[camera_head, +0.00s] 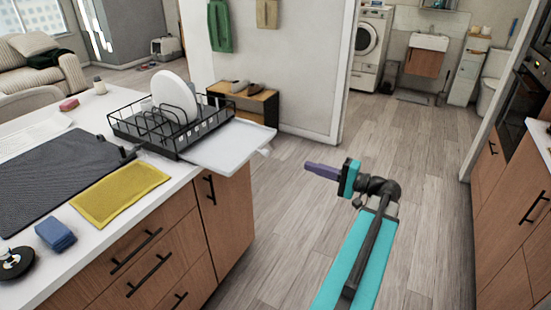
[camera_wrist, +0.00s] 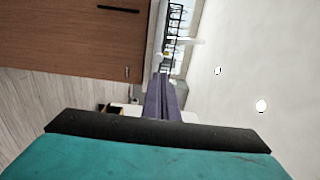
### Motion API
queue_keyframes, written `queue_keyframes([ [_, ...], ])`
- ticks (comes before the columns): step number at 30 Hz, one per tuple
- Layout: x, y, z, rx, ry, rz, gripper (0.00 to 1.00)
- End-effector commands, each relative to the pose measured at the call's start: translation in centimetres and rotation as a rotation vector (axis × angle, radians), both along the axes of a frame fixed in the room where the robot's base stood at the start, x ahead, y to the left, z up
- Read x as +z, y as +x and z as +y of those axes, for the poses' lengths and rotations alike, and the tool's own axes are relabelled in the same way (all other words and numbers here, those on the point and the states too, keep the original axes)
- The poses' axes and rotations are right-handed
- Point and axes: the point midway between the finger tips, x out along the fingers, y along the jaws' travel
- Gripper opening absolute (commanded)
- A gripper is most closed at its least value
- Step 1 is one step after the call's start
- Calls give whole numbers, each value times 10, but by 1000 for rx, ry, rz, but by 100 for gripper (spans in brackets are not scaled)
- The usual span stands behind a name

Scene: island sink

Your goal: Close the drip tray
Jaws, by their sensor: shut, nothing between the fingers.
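The white drip tray (camera_head: 228,146) sticks out to the right from under the black dish rack (camera_head: 175,128), past the end of the island counter. A small spout shows at its right corner. My gripper (camera_head: 307,167) has purple fingers, shut and empty, pointing left toward the tray. It is to the right of the tray, apart from it in the head view. In the sideways wrist view, the shut fingers (camera_wrist: 162,95) point toward the rack (camera_wrist: 174,25). The tray's inner part under the rack is hidden.
A white plate (camera_head: 174,95) stands in the rack. A yellow cloth (camera_head: 119,192), a dark mat (camera_head: 55,172) and a blue sponge (camera_head: 55,235) lie on the counter (camera_head: 65,215). Bare floor lies right of the island. A low shoe cabinet (camera_head: 245,104) stands behind the tray.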

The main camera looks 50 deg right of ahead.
Motion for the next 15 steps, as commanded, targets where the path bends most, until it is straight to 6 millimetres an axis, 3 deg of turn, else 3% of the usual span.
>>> queue_keyframes([
  [8,0,2,0,0,1,1,0],
  [15,0,14,4,2,2,1,0],
])
